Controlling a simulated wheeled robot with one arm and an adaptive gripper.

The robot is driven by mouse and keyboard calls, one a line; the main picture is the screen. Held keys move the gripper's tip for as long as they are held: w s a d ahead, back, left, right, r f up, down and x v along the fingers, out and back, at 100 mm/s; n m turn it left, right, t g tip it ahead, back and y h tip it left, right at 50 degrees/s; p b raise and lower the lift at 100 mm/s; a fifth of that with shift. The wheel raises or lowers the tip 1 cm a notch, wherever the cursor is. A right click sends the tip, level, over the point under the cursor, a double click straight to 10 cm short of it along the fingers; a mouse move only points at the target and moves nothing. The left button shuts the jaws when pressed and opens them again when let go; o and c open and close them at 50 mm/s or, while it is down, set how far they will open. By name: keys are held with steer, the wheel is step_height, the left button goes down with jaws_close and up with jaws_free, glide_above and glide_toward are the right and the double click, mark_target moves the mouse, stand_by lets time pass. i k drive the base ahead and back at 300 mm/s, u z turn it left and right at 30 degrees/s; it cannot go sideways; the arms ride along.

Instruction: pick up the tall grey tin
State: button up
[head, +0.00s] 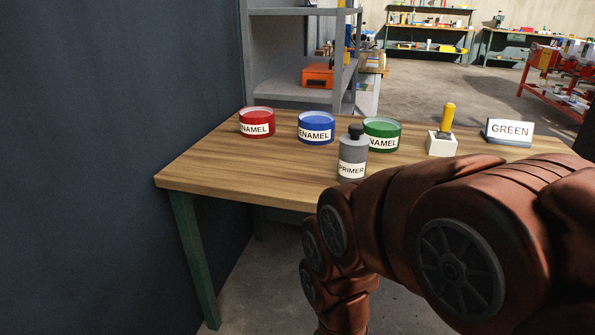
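The tall grey tin (353,157) stands upright near the front edge of the wooden table (230,176). It has a dark cap and a white label reading PRIMER. Its lower right side sits close to my reddish-brown arm in the picture, and the arm may hide a little of its base. My arm fills the lower right and bends down below the table edge. My gripper is out of view, so its state does not show.
Red (257,118), blue (316,123) and green (382,128) enamel tins stand behind the grey tin, the green one partly covered by it. A yellow-handled tool (447,117) in a white block and a GREEN sign (509,131) stand right. The table's left part is clear; a dark wall is left.

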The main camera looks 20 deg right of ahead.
mark_target(352, 161)
steer(key=u, duration=1.8)
steer(key=k, duration=0.9)
steer(key=z, duration=1.1)
